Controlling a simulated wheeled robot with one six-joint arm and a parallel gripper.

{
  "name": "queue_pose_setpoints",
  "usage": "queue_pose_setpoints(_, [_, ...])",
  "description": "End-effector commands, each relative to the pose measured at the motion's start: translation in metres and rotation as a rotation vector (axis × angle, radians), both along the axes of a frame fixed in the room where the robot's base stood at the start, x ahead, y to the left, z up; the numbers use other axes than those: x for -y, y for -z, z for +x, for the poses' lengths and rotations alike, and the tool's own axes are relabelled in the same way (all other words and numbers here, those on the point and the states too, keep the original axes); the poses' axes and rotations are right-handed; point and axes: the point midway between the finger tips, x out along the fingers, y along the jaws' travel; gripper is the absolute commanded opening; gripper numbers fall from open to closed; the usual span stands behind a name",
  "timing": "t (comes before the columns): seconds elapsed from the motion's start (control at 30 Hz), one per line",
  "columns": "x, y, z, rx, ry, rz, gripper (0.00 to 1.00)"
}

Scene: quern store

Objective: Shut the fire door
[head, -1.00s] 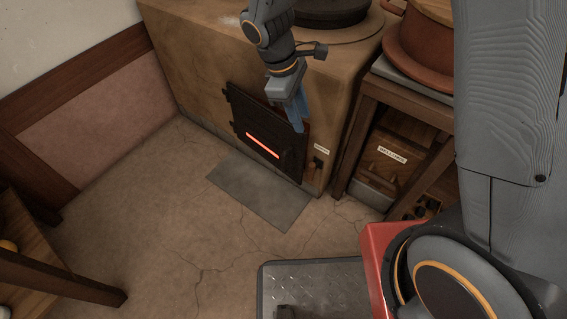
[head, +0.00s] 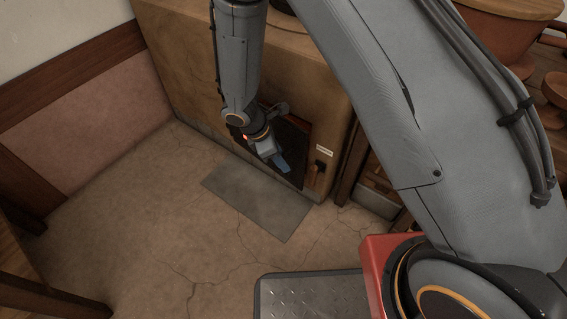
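The dark fire door (head: 294,143) is low on the front of the tan stove (head: 175,65). My arm and gripper cover much of its left and middle. A small red glow shows at the left, beside my wrist. I cannot tell whether the door sits flush in its frame or stands slightly ajar. My gripper (head: 281,163), with blue fingertips, points down in front of the door's lower part. I cannot tell whether it touches the door, or whether its fingers are apart. I see nothing held in it.
A small label (head: 324,151) and a dark fitting (head: 320,165) are right of the door. A grey plate (head: 257,202) lies flat on the floor before the stove. Wooden shelving with brown pots (head: 500,45) stands right. The cracked floor at left is open.

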Motion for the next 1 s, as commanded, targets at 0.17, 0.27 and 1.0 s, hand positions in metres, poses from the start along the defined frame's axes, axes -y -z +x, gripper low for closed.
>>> queue_pose_setpoints(0.17, [0.0058,0.0147,0.0011,-0.001,0.000,0.001,0.31])
queue_pose_setpoints(0.27, [0.0066,0.0163,0.0012,0.000,0.001,0.001,0.31])
queue_pose_setpoints(1.0, [0.0048,0.0155,0.0031,0.000,-0.009,0.000,0.00])
